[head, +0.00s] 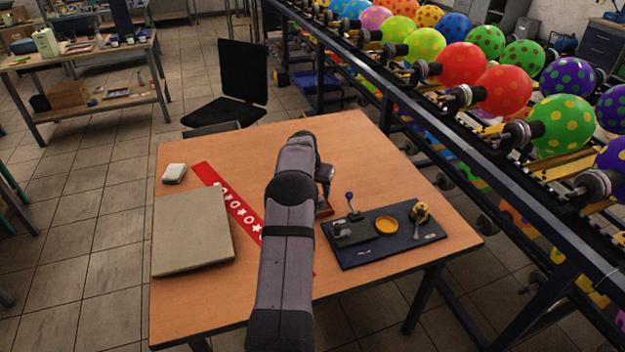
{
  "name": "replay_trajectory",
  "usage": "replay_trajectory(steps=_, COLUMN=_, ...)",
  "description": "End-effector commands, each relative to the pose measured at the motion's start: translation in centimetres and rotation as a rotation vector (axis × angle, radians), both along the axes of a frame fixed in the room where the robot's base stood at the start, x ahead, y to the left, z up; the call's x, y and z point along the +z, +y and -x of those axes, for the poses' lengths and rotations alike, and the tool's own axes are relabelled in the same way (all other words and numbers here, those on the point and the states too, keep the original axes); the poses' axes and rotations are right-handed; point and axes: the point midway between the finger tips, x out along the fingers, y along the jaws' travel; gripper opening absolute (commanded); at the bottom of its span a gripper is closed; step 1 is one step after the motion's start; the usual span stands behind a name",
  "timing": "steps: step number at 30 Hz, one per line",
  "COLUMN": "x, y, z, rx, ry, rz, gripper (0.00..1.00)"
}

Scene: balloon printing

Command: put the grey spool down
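My arm reaches from the bottom edge over the wooden table (370,150). My gripper (325,176) is at its far end, above the middle of the table, small and partly hidden by my own wrist. I cannot tell whether its fingers are open or shut. I cannot pick out a grey spool at the gripper or on the table; the arm covers part of this area. A small red object (324,208) shows just below the gripper, partly covered by the arm.
A grey slab (192,232), a red patterned strip (236,207) and a white block (174,173) lie left. A balloon rack (470,160) stands right.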

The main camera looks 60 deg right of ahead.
Motion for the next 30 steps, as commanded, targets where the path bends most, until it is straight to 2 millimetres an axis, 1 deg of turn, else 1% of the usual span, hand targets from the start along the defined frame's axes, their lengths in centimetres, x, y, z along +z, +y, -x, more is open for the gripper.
replay_trajectory(steps=1, x=0.8, y=0.3, z=0.0, rx=0.000, ry=-0.001, rz=0.003, gripper=0.49)
replay_trajectory(steps=6, x=3.3, y=1.4, z=0.1, rx=0.000, ry=-0.001, rz=0.003, gripper=0.49)
replay_trajectory(steps=12, x=5.8, y=2.4, z=0.3, rx=-0.001, ry=-0.002, rz=0.002, gripper=0.49)
replay_trajectory(steps=14, x=6.3, y=2.6, z=0.3, rx=-0.001, ry=-0.001, rz=0.002, gripper=0.49)
replay_trajectory(steps=19, x=7.1, y=3.0, z=0.4, rx=-0.001, ry=0.000, rz=0.000, gripper=0.49)
replay_trajectory(steps=26, x=7.3, y=3.1, z=0.4, rx=0.000, ry=0.000, rz=-0.001, gripper=0.49)
replay_trajectory(steps=28, x=7.4, y=3.4, z=0.0, rx=0.009, ry=0.001, rz=-0.002, gripper=0.49)
replay_trajectory(steps=30, x=7.4, y=4.3, z=-0.9, rx=0.032, ry=0.004, rz=-0.009, gripper=0.49)
